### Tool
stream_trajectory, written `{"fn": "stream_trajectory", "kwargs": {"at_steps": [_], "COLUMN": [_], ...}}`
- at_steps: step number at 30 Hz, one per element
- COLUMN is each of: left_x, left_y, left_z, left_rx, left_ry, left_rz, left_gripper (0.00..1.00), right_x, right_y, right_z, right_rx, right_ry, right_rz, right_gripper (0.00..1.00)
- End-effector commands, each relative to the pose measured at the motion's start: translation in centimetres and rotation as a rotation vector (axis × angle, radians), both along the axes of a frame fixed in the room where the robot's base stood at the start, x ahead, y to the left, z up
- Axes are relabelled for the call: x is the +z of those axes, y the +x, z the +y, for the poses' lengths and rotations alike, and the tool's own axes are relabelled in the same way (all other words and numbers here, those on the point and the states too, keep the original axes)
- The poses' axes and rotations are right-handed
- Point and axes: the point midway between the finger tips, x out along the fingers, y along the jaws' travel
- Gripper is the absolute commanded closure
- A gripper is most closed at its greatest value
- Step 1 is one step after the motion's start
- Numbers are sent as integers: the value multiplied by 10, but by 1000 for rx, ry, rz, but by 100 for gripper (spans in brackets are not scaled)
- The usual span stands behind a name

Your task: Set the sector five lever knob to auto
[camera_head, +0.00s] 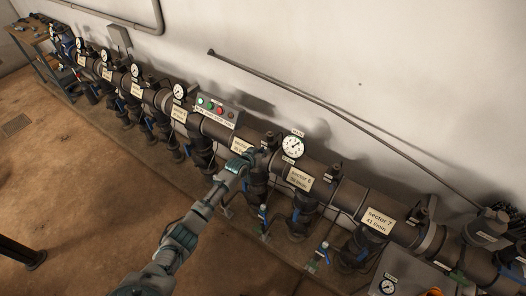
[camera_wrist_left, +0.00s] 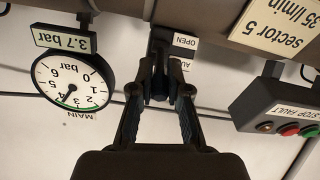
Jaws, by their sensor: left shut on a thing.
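My left gripper (camera_head: 256,154) reaches over the manifold pipe at the sector 5 plate (camera_head: 238,146), which it partly covers. In the left wrist view, which is upside down, my left gripper (camera_wrist_left: 160,92) is shut on the dark lever knob (camera_wrist_left: 157,72). An OPEN label (camera_wrist_left: 185,41) and a partly hidden label starting with "AU" (camera_wrist_left: 185,64) sit beside the knob. The fingers hide much of the knob, so I cannot tell its exact setting. The sector 5 plate also shows in the left wrist view (camera_wrist_left: 276,26). My right gripper is not in view.
The main gauge (camera_head: 293,147) stands close to the right of my left gripper; its display reads 3.7 bar (camera_wrist_left: 65,40). A control box (camera_head: 217,110) with coloured buttons is to the left. Sector 6 (camera_head: 299,179) and sector 7 (camera_head: 378,219) plates lie further right. The floor in front is open.

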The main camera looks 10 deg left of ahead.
Motion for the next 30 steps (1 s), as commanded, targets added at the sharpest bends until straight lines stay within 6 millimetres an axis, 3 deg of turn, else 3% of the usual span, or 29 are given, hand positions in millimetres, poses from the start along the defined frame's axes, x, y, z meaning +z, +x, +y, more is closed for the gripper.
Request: {"fn": "stream_trajectory", "kwargs": {"at_steps": [1,7,8,11,23,30], "left_x": [10,10,10,9,6,21], "left_y": [5,5,5,4,-3,-34], "left_z": [2,2,2,2,2,13], "left_rx": [4,4,4,3,1,1], "left_ry": [-3,-3,-3,-3,-1,0], "left_rz": [-20,-20,-20,-19,-8,-9], "left_gripper": [100,100,82,58,58,58], "right_x": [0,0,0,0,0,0], "right_y": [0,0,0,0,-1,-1], "right_z": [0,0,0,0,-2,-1], "right_rx": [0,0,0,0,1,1], "right_ry": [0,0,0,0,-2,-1], "right_rz": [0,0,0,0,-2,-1], "right_gripper": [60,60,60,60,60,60]}}
